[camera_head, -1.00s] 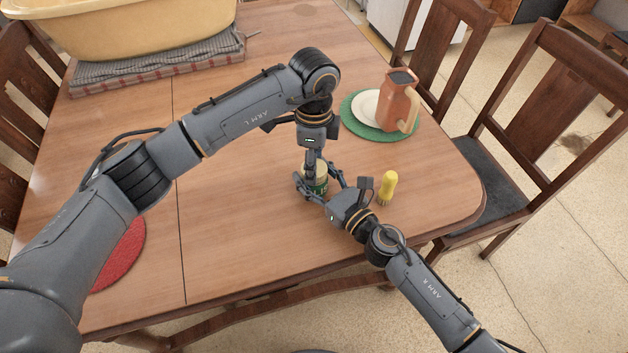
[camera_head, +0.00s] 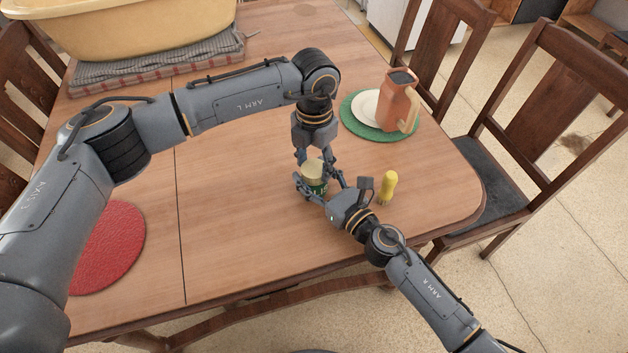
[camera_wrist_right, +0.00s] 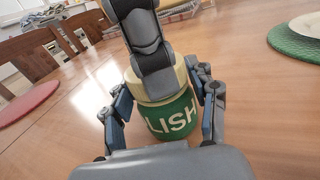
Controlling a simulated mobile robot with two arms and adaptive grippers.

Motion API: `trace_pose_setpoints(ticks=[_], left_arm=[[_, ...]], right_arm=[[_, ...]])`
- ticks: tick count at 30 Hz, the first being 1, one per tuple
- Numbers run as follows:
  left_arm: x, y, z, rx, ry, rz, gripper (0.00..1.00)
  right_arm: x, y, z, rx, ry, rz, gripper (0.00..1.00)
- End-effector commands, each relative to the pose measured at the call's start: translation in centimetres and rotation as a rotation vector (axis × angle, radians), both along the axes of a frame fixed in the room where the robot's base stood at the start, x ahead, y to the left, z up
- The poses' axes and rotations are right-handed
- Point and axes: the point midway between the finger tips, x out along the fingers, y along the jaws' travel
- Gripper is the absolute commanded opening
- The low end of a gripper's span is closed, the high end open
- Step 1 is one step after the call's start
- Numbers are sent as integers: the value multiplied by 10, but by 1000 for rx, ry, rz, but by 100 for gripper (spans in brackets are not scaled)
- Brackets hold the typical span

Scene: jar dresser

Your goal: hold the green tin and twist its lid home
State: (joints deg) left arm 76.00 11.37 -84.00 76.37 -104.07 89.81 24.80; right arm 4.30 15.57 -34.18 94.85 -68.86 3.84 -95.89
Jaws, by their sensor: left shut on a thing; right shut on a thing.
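The green tin (camera_head: 317,186) stands upright on the table near its front right edge, with pale lettering that reads "LISH" in the right wrist view (camera_wrist_right: 172,120). Its cream lid (camera_head: 313,169) sits on top; I cannot tell how tightly it is seated. My left gripper (camera_head: 314,164) reaches down from above and is shut on the lid, and one of its fingers covers part of the lid in the right wrist view (camera_wrist_right: 152,60). My right gripper (camera_head: 318,193) comes from the front right and is shut around the green body, one finger on each side.
A yellow-handled brush (camera_head: 389,184) stands close to the right of my right gripper. An orange jug (camera_head: 400,102) and a white plate (camera_head: 366,108) are on a green mat (camera_head: 352,121) behind. A red mat (camera_head: 108,250) lies left. A yellow basin (camera_head: 140,30) rests on folded cloth (camera_head: 160,72).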

Motion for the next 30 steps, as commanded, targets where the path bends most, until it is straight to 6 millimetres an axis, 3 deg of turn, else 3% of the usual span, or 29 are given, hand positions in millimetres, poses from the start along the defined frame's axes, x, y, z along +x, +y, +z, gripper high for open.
trace_pose_setpoints(ticks=[6,12,24,25,28,30], left_arm=[[0,0,0,1,-2,-446,15],[0,0,-1,1,-1,-735,15],[-1,0,-1,0,0,-808,15],[-1,0,-1,0,0,-808,57],[-1,0,-1,0,0,-807,75],[-1,0,-1,0,0,-807,75]], right_arm=[[-1,1,-1,0,1,3,0],[-1,1,-1,0,1,3,0],[-1,1,-1,1,2,2,0],[-1,1,-1,1,2,2,0],[-1,1,-1,1,2,2,0],[-1,1,-1,1,2,2,0]])
